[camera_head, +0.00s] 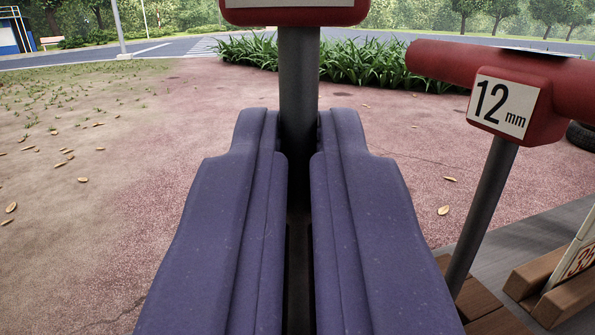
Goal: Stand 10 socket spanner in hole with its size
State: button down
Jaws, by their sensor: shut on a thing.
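My gripper (298,150) has two blue-purple fingers in the lower middle of the picture. They are shut on the dark grey shank of a socket spanner (298,75). The shank stands about upright in the picture. Its red head shows only at the top edge, and the label on it is cut off, so I cannot read its size. Its lower end is hidden behind the fingers. A second spanner, the 12 mm one (487,200), with a red T-handle and a white label, leans at the right, apart from my gripper.
At the lower right is a wooden board (490,305) with a wooden holder (560,300) and a partly seen number card (578,255). A dark tyre (582,136) shows at the right edge. Open reddish ground lies at the left, with a green plant bed (360,62) behind.

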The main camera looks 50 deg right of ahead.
aim_at(301, 269)
jog(key=shift+f, duration=1.7)
jog(key=c, duration=1.1)
grip_release()
jog(key=shift+c, duration=0.2)
